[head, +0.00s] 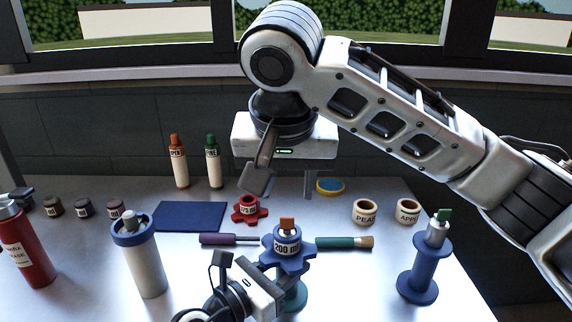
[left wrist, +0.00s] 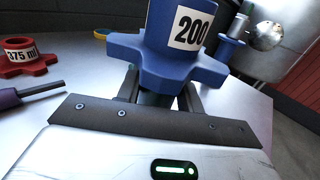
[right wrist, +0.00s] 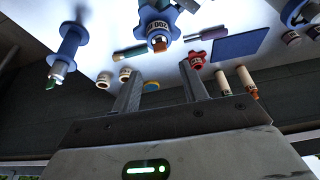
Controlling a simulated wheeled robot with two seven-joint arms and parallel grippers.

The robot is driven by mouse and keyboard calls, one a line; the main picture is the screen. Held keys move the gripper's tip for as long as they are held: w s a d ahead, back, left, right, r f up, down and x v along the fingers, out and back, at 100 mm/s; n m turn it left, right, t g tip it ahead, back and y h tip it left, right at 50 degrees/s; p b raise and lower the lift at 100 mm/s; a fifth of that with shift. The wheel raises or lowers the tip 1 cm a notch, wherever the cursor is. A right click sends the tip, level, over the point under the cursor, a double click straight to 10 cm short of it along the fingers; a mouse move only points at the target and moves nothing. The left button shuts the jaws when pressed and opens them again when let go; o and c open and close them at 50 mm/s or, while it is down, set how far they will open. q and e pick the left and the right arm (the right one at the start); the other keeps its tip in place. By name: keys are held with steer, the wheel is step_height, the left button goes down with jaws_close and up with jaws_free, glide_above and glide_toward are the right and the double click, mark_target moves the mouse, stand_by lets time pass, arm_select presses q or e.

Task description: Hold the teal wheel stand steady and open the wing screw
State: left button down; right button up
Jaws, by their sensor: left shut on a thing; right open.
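The teal wheel stand (head: 295,297) stands at the front middle of the table, carrying a blue lobed wheel (head: 287,249) labelled 200 ml. A small orange piece (head: 287,224), which looks like the wing screw, stands up on top; it also shows in the right wrist view (right wrist: 159,43). My left gripper (left wrist: 157,98) is shut on the teal stem just under the blue wheel. The wheel hides most of the stem in the left wrist view. My right gripper (head: 283,187) is open and empty, above and behind the wheel, apart from the orange piece.
A red wheel (head: 247,209) labelled 375 ml, a purple-handled tool (head: 230,239) and a teal-handled brush (head: 343,242) lie close by. A white-and-blue canister (head: 143,262) stands left, a blue spool (head: 424,267) right. A blue mat (head: 190,216) lies behind.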

steer(key=v, duration=0.4)
arm_select(q)
steer(key=c, duration=0.8)
jaws_free()
steer(key=shift+c, duration=0.2)
